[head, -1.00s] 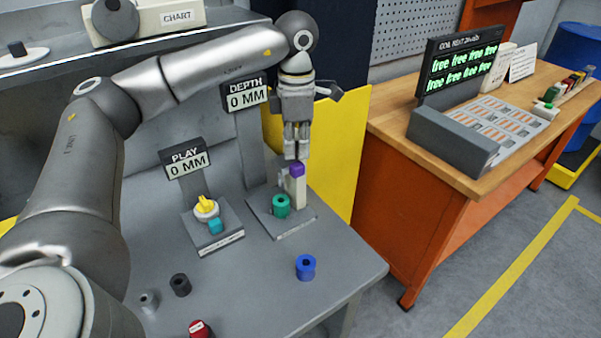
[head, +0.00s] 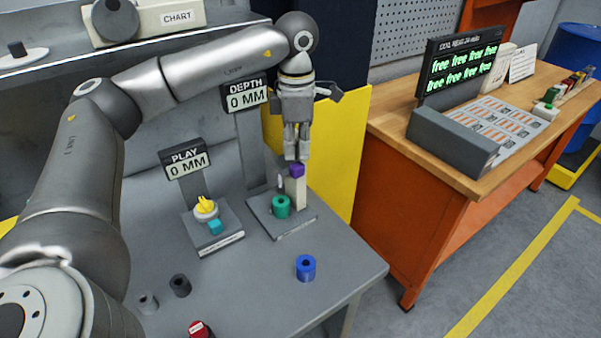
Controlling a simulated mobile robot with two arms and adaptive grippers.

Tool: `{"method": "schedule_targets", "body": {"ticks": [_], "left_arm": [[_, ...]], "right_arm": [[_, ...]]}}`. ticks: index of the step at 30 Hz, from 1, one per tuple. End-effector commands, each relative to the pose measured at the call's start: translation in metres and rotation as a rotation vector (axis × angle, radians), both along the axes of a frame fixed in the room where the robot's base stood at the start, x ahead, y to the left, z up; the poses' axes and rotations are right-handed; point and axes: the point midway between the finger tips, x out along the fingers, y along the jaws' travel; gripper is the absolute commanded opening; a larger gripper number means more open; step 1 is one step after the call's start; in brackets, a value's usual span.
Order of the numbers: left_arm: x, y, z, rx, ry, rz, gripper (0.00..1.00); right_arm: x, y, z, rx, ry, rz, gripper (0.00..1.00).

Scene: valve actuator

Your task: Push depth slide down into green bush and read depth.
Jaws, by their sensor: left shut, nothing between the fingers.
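The green bush (head: 281,207) sits on the depth gauge's grey base plate (head: 300,226). Beside it stands a cream post (head: 298,194) with a purple top (head: 297,170), which looks like the depth slide. A thin pin (head: 280,181) shows just above the bush. The depth display (head: 247,96) reads 0 MM. My left gripper (head: 297,158) points down, shut and empty, with its tips right above the purple top; I cannot tell if they touch it. My right gripper is not in view.
The play gauge (head: 207,209) with its yellow knob and teal part stands to the left; its display (head: 186,165) reads 0 MM. A blue bush (head: 306,267), dark bush (head: 180,285), grey bush (head: 148,302) and red bush (head: 199,329) stand on the bench front. A yellow panel (head: 340,150) stands behind.

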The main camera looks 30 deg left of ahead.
Motion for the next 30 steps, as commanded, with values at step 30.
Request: {"method": "schedule_targets", "body": {"ticks": [30], "left_arm": [[0.0, 0.0, -0.027, 0.0, 0.0, 0.0, 0.0]], "right_arm": [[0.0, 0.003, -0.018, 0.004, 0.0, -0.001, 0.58]]}}
